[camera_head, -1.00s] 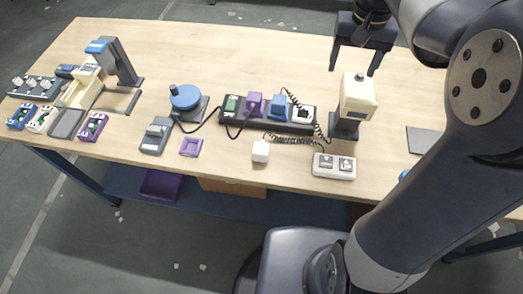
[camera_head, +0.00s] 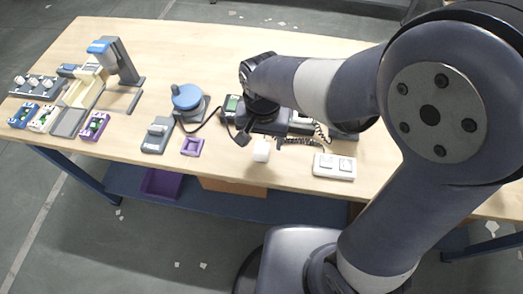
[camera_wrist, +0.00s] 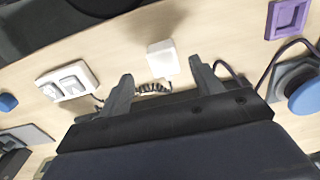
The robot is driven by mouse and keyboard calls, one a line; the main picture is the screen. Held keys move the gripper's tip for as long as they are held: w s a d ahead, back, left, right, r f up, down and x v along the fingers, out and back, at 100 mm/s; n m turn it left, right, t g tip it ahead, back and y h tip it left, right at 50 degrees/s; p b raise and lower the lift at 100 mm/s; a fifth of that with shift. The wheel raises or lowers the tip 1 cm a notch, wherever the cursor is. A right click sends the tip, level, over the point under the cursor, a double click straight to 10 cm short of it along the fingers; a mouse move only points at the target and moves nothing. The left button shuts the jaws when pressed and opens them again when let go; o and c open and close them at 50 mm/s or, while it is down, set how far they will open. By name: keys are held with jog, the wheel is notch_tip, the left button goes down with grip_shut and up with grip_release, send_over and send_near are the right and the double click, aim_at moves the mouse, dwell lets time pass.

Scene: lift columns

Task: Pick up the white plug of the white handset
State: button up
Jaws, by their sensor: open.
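The white plug (camera_head: 262,150) is a small white block lying on the table near its front edge. It also shows in the wrist view (camera_wrist: 162,58), near the gap between my fingertips. The white handset (camera_head: 334,166) with two rocker buttons lies to its right; in the wrist view the handset (camera_wrist: 68,82) is at the left. A dark coiled cord (camera_wrist: 152,87) runs between them. My gripper (camera_head: 261,141) is open and empty, pointing down over the plug. It also shows in the wrist view (camera_wrist: 161,70). I cannot tell its exact height above the plug.
A purple square frame (camera_head: 192,147) and a grey box (camera_head: 157,135) lie left of the plug. A blue round knob (camera_head: 187,97) stands behind them. The socket strip (camera_head: 301,122) behind my gripper is mostly hidden by my arm. The table front edge is close.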

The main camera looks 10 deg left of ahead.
aim_at(261, 148)
jog(key=shift+w+a+f+p, duration=0.1)
jog(key=shift+w+f+p, duration=0.1)
jog(key=shift+f, duration=1.3)
jog(key=shift+w+a+f+p, duration=0.1)
jog(key=shift+f+p, duration=0.05)
jog(key=shift+f, duration=1.3)
jog(key=shift+c, duration=0.4)
jog(key=c, duration=0.9)
